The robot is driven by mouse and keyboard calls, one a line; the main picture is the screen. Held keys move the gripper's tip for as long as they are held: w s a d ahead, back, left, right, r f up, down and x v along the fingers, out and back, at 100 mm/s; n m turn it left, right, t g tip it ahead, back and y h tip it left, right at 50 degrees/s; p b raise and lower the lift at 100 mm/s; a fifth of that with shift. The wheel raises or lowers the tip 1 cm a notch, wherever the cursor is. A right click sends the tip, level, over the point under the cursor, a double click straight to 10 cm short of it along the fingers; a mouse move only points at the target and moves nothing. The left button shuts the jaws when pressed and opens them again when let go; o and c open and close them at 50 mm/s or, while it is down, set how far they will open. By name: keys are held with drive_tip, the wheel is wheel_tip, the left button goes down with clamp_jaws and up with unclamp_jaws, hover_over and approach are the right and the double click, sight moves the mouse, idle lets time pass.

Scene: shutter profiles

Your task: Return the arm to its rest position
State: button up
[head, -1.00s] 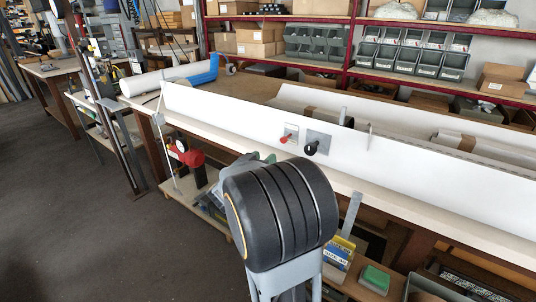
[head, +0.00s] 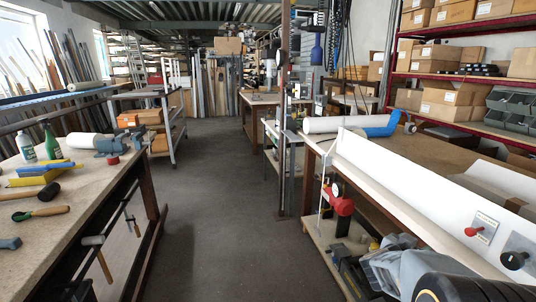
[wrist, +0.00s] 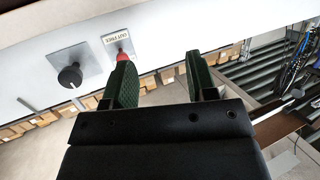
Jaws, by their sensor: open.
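My gripper (wrist: 162,78) shows in the wrist view with its two green-padded fingers apart and nothing between them. The left finger is close to a red knob (wrist: 122,56) in the picture; whether they touch I cannot tell. A black knob (wrist: 70,76) on a grey plate is further left. In the head view my dark, rounded arm link is cut off at the lower right corner. The red knob (head: 474,231) and black knob (head: 514,260) show there on the long white panel (head: 428,192).
A workbench (head: 70,222) with bottles, tools and a mallet stands at the left. The grey floor aisle (head: 215,200) between the benches is clear. A white roll (head: 335,124) lies at the far end of the right bench. Shelves with boxes (head: 450,104) stand behind it.

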drive_tip(key=w+a+f+n+t+y+p, duration=0.1)
drive_tip(key=w+a+f+n+t+y, duration=0.2)
drive_tip(key=a+y, duration=0.35)
drive_tip(key=s+a+r+n+g+y+p, duration=0.1)
drive_tip(key=s+a+n+g+y+p, duration=0.15)
drive_tip(key=a, duration=0.35)
drive_tip(key=s+a+r+n+g+y+p, duration=0.1)
drive_tip(key=s+a+n+y+p, duration=0.1)
drive_tip(key=a+y, duration=0.35)
drive_tip(key=s+a+r+n+g+p, duration=0.3)
drive_tip(key=s+a+r+p, duration=0.5)
drive_tip(key=s+r, duration=0.4)
drive_tip(key=shift+s+n+g+h+p, duration=0.35)
drive_tip(key=shift+n+h+p, duration=0.1)
drive_tip(key=shift+n, duration=0.4)
drive_tip(key=shift+c, duration=0.7)
drive_tip(key=shift+d, duration=0.15)
drive_tip(key=shift+c, duration=0.2)
